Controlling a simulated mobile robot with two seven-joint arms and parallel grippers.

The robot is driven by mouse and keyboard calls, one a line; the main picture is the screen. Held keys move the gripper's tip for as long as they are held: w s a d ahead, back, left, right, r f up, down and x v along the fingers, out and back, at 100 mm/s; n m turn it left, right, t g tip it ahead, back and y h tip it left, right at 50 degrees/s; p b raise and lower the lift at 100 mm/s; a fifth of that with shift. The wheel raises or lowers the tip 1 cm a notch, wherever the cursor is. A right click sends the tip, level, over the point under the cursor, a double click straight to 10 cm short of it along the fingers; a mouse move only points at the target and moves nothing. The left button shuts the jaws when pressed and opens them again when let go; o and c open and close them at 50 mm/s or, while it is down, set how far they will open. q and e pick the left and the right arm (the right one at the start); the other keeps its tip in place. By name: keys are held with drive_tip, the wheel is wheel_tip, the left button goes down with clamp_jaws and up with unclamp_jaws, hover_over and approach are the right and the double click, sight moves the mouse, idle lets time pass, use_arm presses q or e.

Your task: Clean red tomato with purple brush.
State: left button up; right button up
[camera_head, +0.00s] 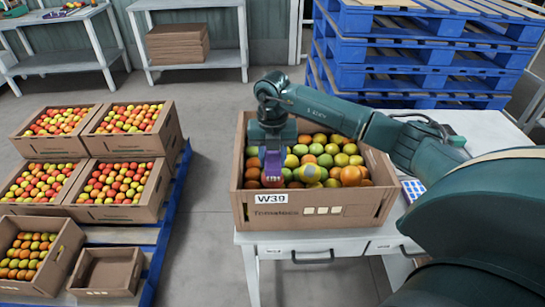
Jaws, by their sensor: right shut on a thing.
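My right gripper (270,146) reaches in from the right and points down over the left part of a cardboard crate (312,213) labelled W39. It is shut on the purple brush (273,166), which hangs down among the tomatoes. A red tomato (272,182) shows partly at the lower end of the brush, near the crate's front wall. The brush hides much of it, and I cannot tell whether they touch. Green, yellow and orange tomatoes (325,160) fill the rest of the crate. My left gripper is not in view.
The crate stands on a white table (356,242) with a drawer handle. Several tomato crates (124,170) and an empty box (107,270) sit on a blue pallet at the left. Blue pallets (420,55) are stacked behind. The floor between is clear.

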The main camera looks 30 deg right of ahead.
sight(273, 166)
drive_tip(key=shift+s+a+r+p, duration=0.1)
drive_tip(key=shift+s+a+p, duration=0.2)
drive_tip(key=shift+s, duration=0.15)
drive_tip(key=shift+s+a+p, duration=0.25)
drive_tip(key=shift+s+p, duration=0.05)
drive_tip(key=shift+s, duration=0.15)
drive_tip(key=shift+s+a+p, duration=0.45)
drive_tip(key=shift+s+a, duration=0.15)
drive_tip(key=shift+s, duration=0.3)
drive_tip(key=shift+w+d+b, duration=0.55)
drive_tip(key=shift+w, duration=0.35)
drive_tip(key=shift+w+d+b, duration=0.4)
drive_tip(key=shift+w+b, duration=0.05)
drive_tip(key=shift+w, duration=0.3)
drive_tip(key=shift+w+d, duration=0.2)
drive_tip(key=shift+w, duration=0.05)
drive_tip(key=shift+r+p, duration=2.2)
drive_tip(key=shift+r, duration=0.8)
